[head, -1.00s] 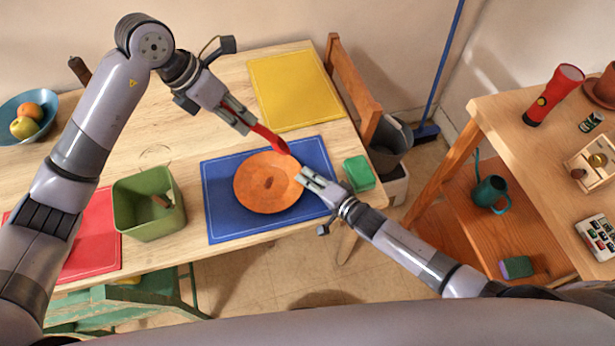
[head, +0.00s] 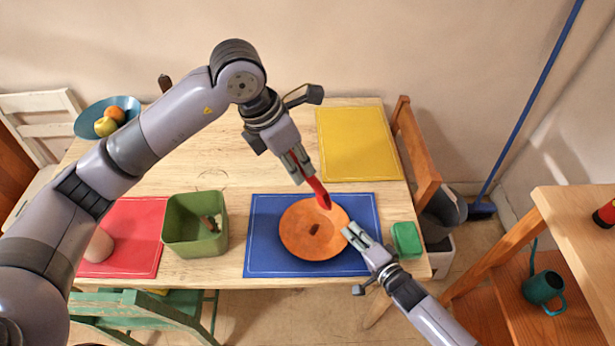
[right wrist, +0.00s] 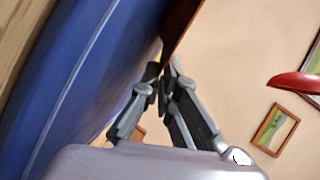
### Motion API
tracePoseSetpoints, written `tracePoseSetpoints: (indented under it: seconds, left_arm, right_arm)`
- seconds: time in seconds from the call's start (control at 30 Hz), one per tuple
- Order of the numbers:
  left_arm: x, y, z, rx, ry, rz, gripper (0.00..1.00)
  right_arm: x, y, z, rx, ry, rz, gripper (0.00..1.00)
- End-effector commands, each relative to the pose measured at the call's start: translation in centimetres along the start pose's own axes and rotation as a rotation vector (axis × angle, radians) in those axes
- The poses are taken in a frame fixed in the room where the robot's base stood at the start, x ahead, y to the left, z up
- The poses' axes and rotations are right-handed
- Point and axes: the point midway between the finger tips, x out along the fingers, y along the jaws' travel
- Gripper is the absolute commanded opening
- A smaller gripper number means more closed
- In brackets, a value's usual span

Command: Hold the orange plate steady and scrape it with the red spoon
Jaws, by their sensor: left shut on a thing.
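The orange plate (head: 298,246) lies on the blue mat (head: 262,259), with a dark brown patch (head: 314,229) near its middle. My left gripper (head: 297,167) is shut on the red spoon (head: 318,191), which points down at the plate's upper right rim. I cannot tell whether the spoon touches the plate. My right gripper (head: 351,234) is at the plate's right rim. In the right wrist view its fingers (right wrist: 163,80) come together at the plate's brown-orange edge (right wrist: 179,24), seemingly shut on it.
A green bin (head: 190,243) stands left of the blue mat, on the edge of a red mat (head: 143,225). A green box (head: 406,239) is close to my right gripper. A yellow mat (head: 358,143) lies bare behind. A fruit bowl (head: 88,124) is at the far left.

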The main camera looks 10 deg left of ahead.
Motion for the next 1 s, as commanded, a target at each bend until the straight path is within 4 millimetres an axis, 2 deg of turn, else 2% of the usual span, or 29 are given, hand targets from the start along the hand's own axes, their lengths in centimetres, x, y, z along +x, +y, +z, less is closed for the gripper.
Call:
tracePoseSetpoints:
  seconds: [0.07, 0.17, 0.6, 1.0]
  left_arm:
    - [-0.8, -0.5, -0.7, -0.003, 0.019, 0.034, 0.0]
    - [-0.8, -0.9, -1.5, -0.012, 0.036, 0.051, 0.0]
    - [3.0, -0.6, -2.9, -0.017, 0.04, 0.053, 0.0]
    - [3.6, -0.5, -3.1, -0.015, 0.039, 0.053, 0.0]
  right_arm:
    - [0.0, 0.1, 0.0, 0.0, 0.0, 0.002, 0.0]
    - [0.0, 0.1, 0.0, 0.0, 0.0, 0.002, 0.0]
    - [0.0, 0.1, 0.0, 0.0, 0.0, 0.002, 0.0]
    - [0.0, 0.1, 0.0, 0.0, 0.0, 0.002, 0.0]
